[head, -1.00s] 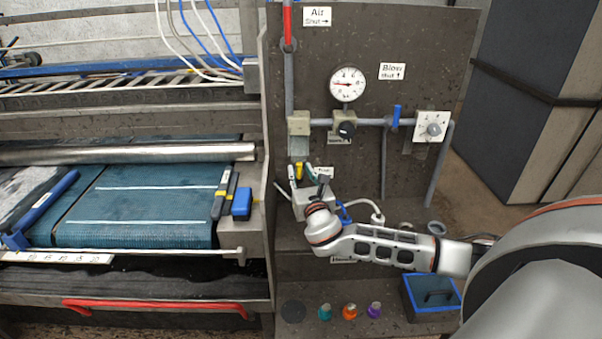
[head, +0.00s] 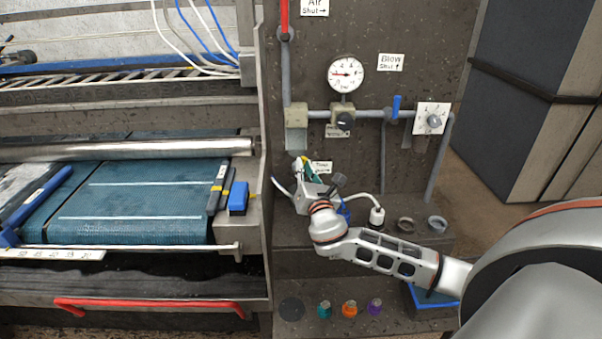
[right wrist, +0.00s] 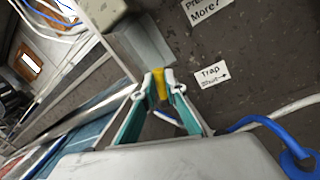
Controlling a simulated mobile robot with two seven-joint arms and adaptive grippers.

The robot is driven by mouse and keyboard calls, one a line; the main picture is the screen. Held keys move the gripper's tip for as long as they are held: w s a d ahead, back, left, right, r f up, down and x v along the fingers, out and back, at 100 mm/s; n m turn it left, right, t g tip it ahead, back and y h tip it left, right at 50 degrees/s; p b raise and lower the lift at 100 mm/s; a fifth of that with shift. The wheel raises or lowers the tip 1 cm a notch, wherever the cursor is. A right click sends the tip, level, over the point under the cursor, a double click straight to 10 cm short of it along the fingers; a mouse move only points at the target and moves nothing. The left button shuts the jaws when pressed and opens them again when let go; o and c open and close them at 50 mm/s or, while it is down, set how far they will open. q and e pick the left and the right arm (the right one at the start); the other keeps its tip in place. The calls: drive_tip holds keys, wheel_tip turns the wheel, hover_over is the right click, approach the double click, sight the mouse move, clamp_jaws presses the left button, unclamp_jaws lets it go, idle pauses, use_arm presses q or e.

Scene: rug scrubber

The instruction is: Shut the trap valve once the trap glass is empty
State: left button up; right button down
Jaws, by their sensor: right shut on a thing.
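The trap valve's yellow handle (right wrist: 159,82) is between the fingertips of my right gripper (right wrist: 157,88) in the right wrist view. The teal fingers are shut on it. In the head view my right gripper (head: 302,163) is just below the trap glass, left of the Trap label (head: 321,167). The trap glass (head: 296,140) hangs under a beige block and looks plain grey, with no liquid level that I can make out. It also shows in the right wrist view (right wrist: 148,42). The label's "Shut" arrow points right. The valve body is mostly hidden. My left gripper is out of view.
A round gauge (head: 346,74), a black regulator knob (head: 345,121) and a blue blow valve handle (head: 396,106) are on the panel above. A white hose and a blue ring lie close right of my gripper.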

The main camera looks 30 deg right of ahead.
use_arm(q)
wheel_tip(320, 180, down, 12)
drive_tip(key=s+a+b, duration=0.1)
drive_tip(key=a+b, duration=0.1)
drive_tip(key=b, duration=0.9)
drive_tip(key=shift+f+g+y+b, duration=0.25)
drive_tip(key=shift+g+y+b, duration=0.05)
use_arm(e)
drive_tip(key=f+m+h, duration=0.1)
drive_tip(key=m, duration=0.4)
drive_tip(key=d+f+m+h, duration=0.1)
drive_tip(key=f+m, duration=0.1)
drive_tip(key=m, duration=0.3)
drive_tip(key=s+d+f+m+h, duration=0.1)
drive_tip(key=m+h, duration=0.1)
drive_tip(key=m, duration=0.4)
drive_tip(key=shift+s+f, duration=0.1)
drive_tip(key=shift+f, duration=0.3)
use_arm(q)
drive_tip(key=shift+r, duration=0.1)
use_arm(e)
drive_tip(key=c, duration=2.1)
unclamp_jaws()
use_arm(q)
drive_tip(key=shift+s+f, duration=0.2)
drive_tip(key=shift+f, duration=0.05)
use_arm(e)
drive_tip(key=shift+r, duration=0.1)
drive_tip(key=shift+s, duration=0.1)
